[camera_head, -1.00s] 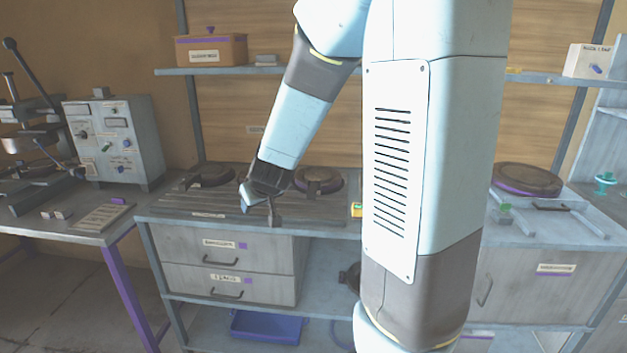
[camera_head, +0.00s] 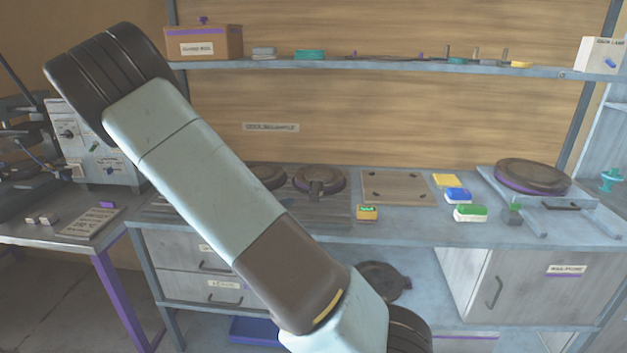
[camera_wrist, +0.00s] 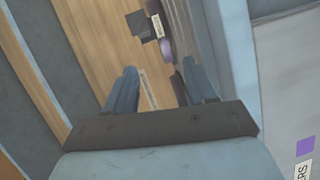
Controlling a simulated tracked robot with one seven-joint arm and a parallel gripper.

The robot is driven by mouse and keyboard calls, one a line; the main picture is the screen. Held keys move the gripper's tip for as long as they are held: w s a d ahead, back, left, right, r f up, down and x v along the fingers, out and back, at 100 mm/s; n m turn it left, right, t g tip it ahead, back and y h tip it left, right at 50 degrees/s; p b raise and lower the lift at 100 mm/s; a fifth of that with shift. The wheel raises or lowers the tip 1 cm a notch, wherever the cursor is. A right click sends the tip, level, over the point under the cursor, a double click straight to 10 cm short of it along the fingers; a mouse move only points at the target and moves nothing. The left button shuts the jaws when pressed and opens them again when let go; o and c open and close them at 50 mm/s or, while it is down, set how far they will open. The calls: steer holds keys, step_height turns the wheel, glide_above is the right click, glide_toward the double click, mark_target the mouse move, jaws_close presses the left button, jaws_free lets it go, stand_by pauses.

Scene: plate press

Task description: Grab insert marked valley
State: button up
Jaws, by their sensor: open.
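I can read no "valley" mark in either view, so I cannot tell which piece is the insert. Dark round plates show in the head view: one on the slatted rack (camera_head: 320,181), another partly behind my arm (camera_head: 266,176), and one on the shelf under the counter (camera_head: 378,280). My gripper (camera_wrist: 159,66) is open with nothing between its two blue fingers in the wrist view. Beyond the fingertips there are a dark block (camera_wrist: 138,25) with a white label, too small to read, and a purple-edged round piece (camera_wrist: 167,48). In the head view my gripper is hidden.
A purple-rimmed round plate (camera_head: 533,178) sits at the right. Yellow (camera_head: 446,180), blue (camera_head: 457,195) and green (camera_head: 470,213) blocks lie beside a flat board (camera_head: 396,187). Drawers (camera_head: 200,285) and a cupboard (camera_head: 530,285) are below. A wall shelf (camera_head: 400,66) runs above.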

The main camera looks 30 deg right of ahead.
steer(key=shift+w+d+r+n+h, duration=0.1)
steer(key=shift+d+r+n+h, duration=0.25)
steer(key=shift+h, duration=0.45)
steer(key=shift+w+d+r, duration=0.1)
steer(key=shift+w+d, duration=0.05)
steer(key=shift+d, duration=0.05)
glide_toward(318, 181)
steer(key=shift+w+d+f, duration=0.3)
steer(key=shift+w+d, duration=0.2)
steer(key=shift+d, duration=0.2)
steer(key=shift+w+d+f, duration=0.3)
steer(key=shift+w+d, duration=0.2)
steer(key=shift+d, duration=0.2)
steer(key=shift+w+d+f, duration=0.25)
steer(key=shift+w+d, duration=0.25)
steer(key=shift+d, duration=0.15)
jaws_close()
